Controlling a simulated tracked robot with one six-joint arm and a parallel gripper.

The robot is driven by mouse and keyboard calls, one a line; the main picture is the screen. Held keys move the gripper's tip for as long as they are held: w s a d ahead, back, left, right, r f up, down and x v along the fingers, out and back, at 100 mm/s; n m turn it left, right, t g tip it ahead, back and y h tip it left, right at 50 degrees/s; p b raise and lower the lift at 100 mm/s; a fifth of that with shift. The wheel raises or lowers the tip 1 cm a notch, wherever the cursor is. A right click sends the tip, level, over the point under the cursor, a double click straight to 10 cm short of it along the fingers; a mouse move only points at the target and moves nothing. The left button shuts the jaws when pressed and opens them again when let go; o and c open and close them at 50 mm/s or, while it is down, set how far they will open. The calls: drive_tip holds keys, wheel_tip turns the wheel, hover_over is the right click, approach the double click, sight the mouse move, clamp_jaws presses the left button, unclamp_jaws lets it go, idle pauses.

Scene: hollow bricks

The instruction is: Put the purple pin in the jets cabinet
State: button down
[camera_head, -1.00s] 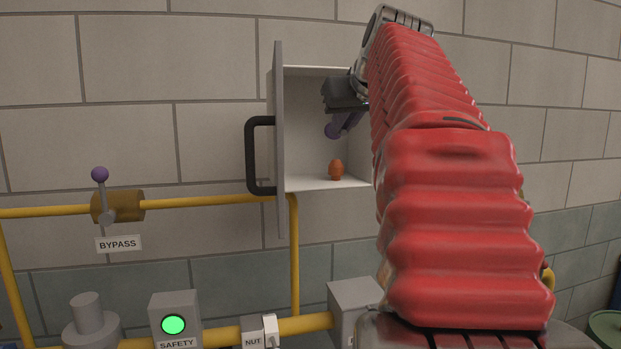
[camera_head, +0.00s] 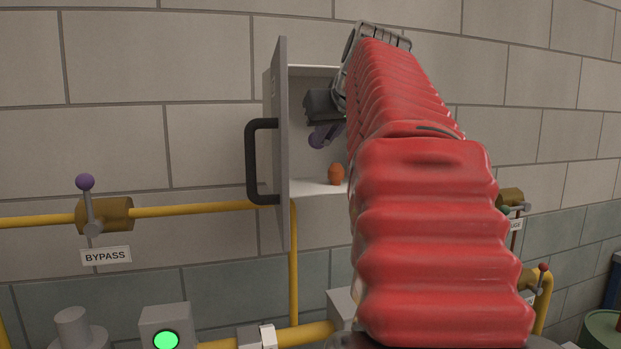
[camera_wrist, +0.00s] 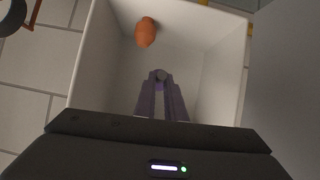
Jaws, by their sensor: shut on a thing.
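The pin is above the cabinet floor. My red-sleeved arm hides the cabinet's right side. The label on the cabinet is not legible.
An orange egg-like object (camera_head: 336,174) stands on the cabinet floor below the pin; it also shows in the wrist view (camera_wrist: 146,32). A black handle (camera_head: 252,160) juts from the door. Yellow pipes (camera_head: 200,209) and a BYPASS lever (camera_head: 86,205) lie below left.

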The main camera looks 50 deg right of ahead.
sight(325, 191)
drive_tip(key=shift+f, duration=1.95)
drive_tip(key=shift+f, duration=0.15)
drive_tip(key=shift+f, duration=2)
drive_tip(key=c, duration=2.1)
unclamp_jaws()
